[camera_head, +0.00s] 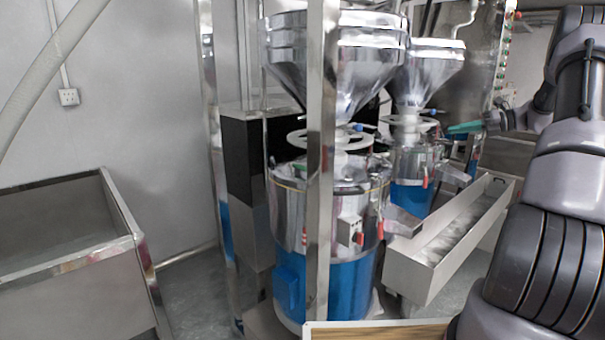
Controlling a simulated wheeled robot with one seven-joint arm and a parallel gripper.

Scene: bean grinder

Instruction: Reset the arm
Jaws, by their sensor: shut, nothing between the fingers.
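My arm (565,190) rises along the right edge of the head view and bends over at the top right. My gripper (462,129) extends left from it, with a slim green tip that looks closed and empty. It overlaps the rear grinder (428,80) in the picture; I cannot tell how far apart they are. The near grinder (350,255), with a steel hopper and blue base, stands left of the gripper.
A steel post (321,170) stands in front of the near grinder. A long steel trough (450,235) lies between the grinders and my arm. A steel bin (75,265) is at the left. A wood-topped edge (375,332) shows at the bottom. Grey floor (200,290) is visible between bin and grinder.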

